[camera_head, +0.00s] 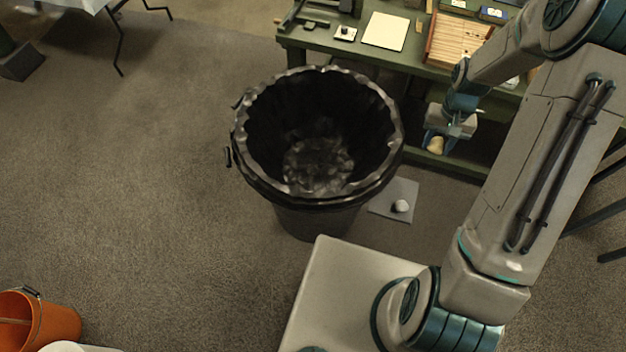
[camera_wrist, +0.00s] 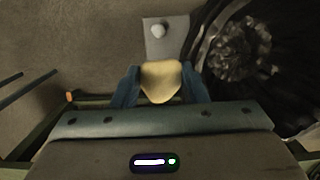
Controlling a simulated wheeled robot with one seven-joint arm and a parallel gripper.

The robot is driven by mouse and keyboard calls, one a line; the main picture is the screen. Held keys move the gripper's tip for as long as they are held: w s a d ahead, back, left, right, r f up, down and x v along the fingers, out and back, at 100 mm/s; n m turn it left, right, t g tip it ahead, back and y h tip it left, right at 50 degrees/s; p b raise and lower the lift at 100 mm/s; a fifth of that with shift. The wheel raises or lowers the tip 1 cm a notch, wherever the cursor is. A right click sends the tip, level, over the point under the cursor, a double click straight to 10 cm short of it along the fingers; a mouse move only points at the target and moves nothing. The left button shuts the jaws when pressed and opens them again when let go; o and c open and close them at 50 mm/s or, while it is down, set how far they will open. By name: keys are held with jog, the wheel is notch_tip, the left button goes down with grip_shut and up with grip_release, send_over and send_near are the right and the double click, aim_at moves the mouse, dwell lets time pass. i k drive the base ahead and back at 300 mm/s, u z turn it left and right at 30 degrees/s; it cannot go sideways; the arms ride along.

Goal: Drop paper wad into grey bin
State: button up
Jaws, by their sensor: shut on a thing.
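My gripper (camera_head: 437,138) is shut on a pale yellow lump, which I take to be the paper wad (camera_head: 436,146). The wad (camera_wrist: 160,82) shows between the two blue fingers in the wrist view. The bin (camera_head: 318,195) is large, round and very dark grey to black, with a crumpled dark liner over its rim. It stands upright on the floor, open at the top. In the head view my gripper is to the right of the bin's rim, not over its opening. In the wrist view the bin (camera_wrist: 262,100) is at the right.
A white ball (camera_head: 400,206) lies on a grey sheet (camera_head: 381,204) on the floor beside the bin. A green table (camera_head: 325,40) with trays and papers stands behind. An orange bucket (camera_head: 55,322) is at the lower left. The floor left of the bin is clear.

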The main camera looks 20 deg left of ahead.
aim_at(322, 170)
jog(key=u, duration=1.15)
jog(key=i, duration=0.6)
jog(key=z, duration=0.15)
